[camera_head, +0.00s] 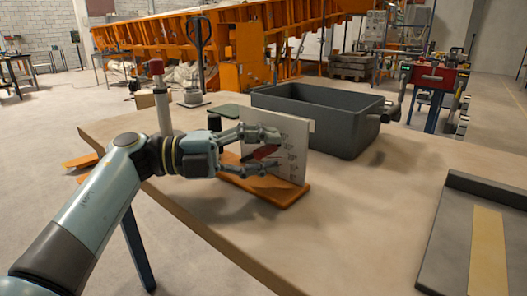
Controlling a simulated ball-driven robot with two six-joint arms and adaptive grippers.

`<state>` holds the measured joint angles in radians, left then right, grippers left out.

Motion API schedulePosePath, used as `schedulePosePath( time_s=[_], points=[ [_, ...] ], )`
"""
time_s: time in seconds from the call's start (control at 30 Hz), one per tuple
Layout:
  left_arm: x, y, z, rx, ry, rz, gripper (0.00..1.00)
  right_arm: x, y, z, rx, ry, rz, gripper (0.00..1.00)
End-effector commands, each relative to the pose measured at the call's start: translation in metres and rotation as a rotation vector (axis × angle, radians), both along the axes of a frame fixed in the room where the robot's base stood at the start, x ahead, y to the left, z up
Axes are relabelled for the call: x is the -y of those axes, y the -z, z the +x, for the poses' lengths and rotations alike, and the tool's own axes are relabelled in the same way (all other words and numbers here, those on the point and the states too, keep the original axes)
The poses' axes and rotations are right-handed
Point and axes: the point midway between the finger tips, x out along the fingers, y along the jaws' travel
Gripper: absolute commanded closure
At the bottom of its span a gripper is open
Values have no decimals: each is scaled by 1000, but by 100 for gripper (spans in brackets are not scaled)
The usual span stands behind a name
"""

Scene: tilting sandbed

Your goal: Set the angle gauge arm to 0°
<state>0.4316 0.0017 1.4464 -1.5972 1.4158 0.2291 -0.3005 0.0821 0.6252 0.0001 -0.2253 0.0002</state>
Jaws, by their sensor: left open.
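The angle gauge is a white upright plate (298,140) with dark markings, standing on an orange wooden base (285,195) on the table. A red gauge arm (265,152) shows in front of the plate's face. My left gripper (272,152) is open, with one finger above and one below the red arm. I cannot tell whether the fingers touch it. The gripper hides part of the plate, and the angle that the red arm points to is too small to read. My right gripper is not in view.
A dark grey bin (345,135) stands just behind the gauge. A post with a red top (160,95) stands behind my left forearm. A dark tray with a yellow strip (487,250) lies at the right. The table's middle front is clear.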

Motion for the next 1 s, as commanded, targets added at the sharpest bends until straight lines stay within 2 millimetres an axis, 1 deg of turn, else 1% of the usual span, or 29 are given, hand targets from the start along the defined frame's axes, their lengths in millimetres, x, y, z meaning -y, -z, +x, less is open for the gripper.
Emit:
schedulePosePath(
  time_s=[0.07, 0.17, 0.3, 0.4, 0.77, 0.83, 0.93, 1.0],
  points=[
    [0, 0, 0, 0, 0, 0, 59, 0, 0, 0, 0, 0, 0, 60],
    [0, 0, 0, 0, 0, 0, 71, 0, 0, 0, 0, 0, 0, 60],
    [0, 0, 0, 0, 0, -1, 89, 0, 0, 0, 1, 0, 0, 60],
    [0, 0, 0, 0, 0, 0, 100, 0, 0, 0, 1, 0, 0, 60],
    [0, 0, 0, 1, 0, 1, 100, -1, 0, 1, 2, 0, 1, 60],
    [1, 1, -1, 20, 0, 25, 100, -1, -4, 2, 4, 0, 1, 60],
    [6, 7, -4, 69, 1, 94, 100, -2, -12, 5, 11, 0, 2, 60],
    [8, 17, -6, 72, 1, 102, 100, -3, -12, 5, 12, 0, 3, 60]
  ],
)
